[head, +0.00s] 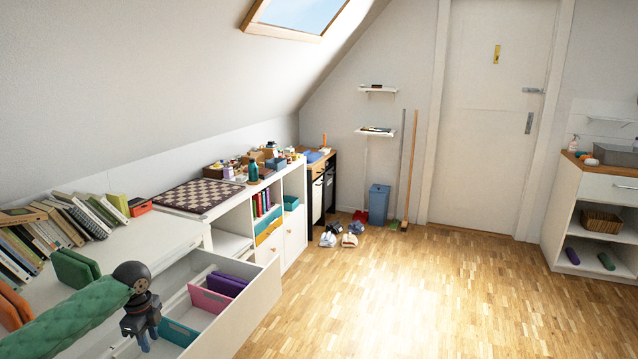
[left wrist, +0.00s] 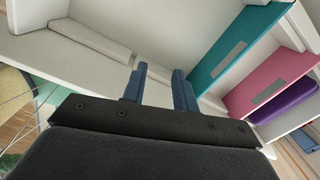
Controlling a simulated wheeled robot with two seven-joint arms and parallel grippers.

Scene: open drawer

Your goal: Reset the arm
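My left gripper (head: 148,338) hangs at the end of my arm at the lower left of the head view, over the left part of an open white drawer (head: 240,312). In the left wrist view the two blue fingers of the gripper (left wrist: 160,74) stand apart with nothing between them, so it is open. Pale drawer parts lie beyond the fingers. My right gripper is in neither view.
The drawer holds a teal divider (head: 180,333), a pink one (head: 210,300) and purple items (head: 227,284). A chessboard (head: 198,196) lies farther back. The wooden floor (head: 400,290) is clear at right.

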